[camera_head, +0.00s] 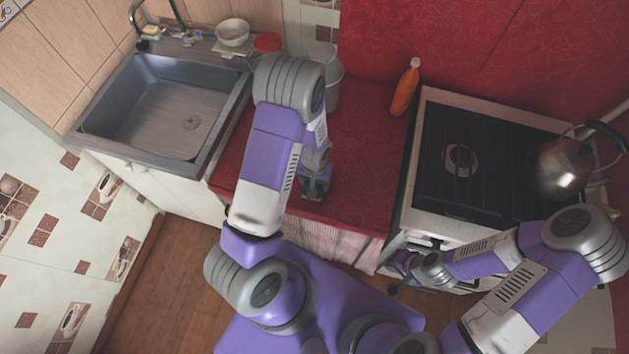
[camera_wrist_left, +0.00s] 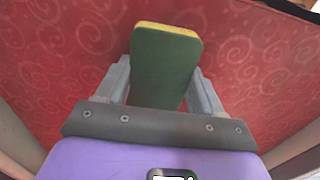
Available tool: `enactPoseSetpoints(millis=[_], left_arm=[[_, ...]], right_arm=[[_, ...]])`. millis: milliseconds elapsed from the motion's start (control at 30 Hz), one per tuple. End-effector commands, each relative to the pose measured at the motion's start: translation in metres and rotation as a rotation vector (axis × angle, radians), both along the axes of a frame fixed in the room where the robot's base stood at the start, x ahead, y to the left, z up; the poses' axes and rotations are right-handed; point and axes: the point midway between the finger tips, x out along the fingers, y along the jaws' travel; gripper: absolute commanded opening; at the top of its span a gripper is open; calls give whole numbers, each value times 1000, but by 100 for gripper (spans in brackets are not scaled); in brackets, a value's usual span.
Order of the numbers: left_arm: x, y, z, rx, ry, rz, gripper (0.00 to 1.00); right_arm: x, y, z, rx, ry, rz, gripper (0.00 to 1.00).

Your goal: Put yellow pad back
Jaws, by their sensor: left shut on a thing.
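A pad with a green face and a yellow layer along its far edge (camera_wrist_left: 165,62) stands between the fingers of my left gripper (camera_wrist_left: 163,90) in the left wrist view. The left gripper is shut on it, over the red patterned counter. In the head view my left gripper (camera_head: 316,188) is low over the front part of the red counter (camera_head: 358,190), and the pad there is mostly hidden by the gripper. My right gripper (camera_head: 396,273) is in front of the stove, its fingers apart and empty.
A steel sink (camera_head: 165,115) is at the left, with a small yellow-green item (camera_head: 150,31) on its back rim. A white bowl (camera_head: 232,33), a red-lidded jar (camera_head: 267,43) and an orange bottle (camera_head: 405,88) stand at the back. A kettle (camera_head: 562,168) sits on the stove (camera_head: 475,165).

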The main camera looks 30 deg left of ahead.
Motion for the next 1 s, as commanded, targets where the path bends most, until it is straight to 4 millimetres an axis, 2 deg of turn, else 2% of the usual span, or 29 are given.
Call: enactPoseSetpoints(millis=[33,67,200,233,500,633,767,1000], left_arm=[[0,0,-3,0,0,0,39],[0,0,-4,0,0,0,69],[0,0,-2,0,1,0,90],[0,0,-2,0,1,0,93],[0,0,-1,0,1,0,93],[0,0,6,0,-2,0,93],[1,-1,30,-1,-5,0,93],[1,-1,84,-1,-5,-1,93]], right_arm=[[0,0,-3,0,0,0,0],[0,0,-3,0,0,0,0],[0,0,-2,0,0,0,0],[0,0,-2,0,0,0,0],[0,0,-2,0,0,0,0],[0,0,3,0,0,0,0],[0,0,6,0,0,0,0],[0,0,15,0,0,0,0]])
